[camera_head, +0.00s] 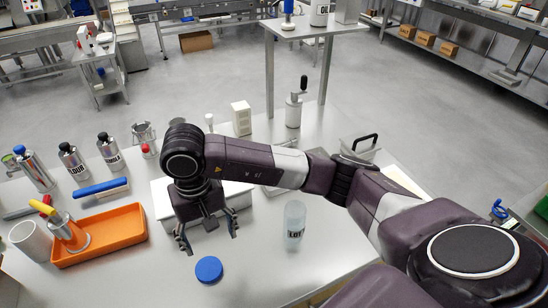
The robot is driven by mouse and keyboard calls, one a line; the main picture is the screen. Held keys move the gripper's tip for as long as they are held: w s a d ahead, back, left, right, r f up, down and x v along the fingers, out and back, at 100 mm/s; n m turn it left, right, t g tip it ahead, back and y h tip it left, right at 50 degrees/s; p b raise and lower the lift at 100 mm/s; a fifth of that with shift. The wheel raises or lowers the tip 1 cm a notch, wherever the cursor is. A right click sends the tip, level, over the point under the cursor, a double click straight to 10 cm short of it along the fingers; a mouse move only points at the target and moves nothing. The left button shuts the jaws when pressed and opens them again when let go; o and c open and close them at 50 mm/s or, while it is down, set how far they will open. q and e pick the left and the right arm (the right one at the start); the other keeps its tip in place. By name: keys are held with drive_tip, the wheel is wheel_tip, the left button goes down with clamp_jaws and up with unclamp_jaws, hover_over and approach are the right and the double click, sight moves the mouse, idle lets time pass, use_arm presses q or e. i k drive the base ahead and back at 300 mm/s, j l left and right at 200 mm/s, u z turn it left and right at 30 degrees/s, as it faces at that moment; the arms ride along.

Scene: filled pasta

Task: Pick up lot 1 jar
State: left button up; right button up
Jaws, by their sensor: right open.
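The lot jar (294,222) is a pale, translucent cylinder with a dark "LOT" label. It stands upright on the table to the right of my right gripper; the number on the label is too small to read. My right gripper (208,241) points down with its fingers spread and nothing between them. It is apart from the jar, above the table. A round blue lid (209,270) lies flat on the table just in front of this gripper. My left gripper is not in view.
An orange tray (145,222) with a yellow-handled metal container (70,234) and a white cup (31,242) are at left. Labelled metal bottles (72,161) stand behind. A white box (162,205) is partly hidden behind my gripper. The table (250,275) is clear around the jar's front.

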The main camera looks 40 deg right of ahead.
sight(296, 211)
drive_tip(key=z, duration=1.35)
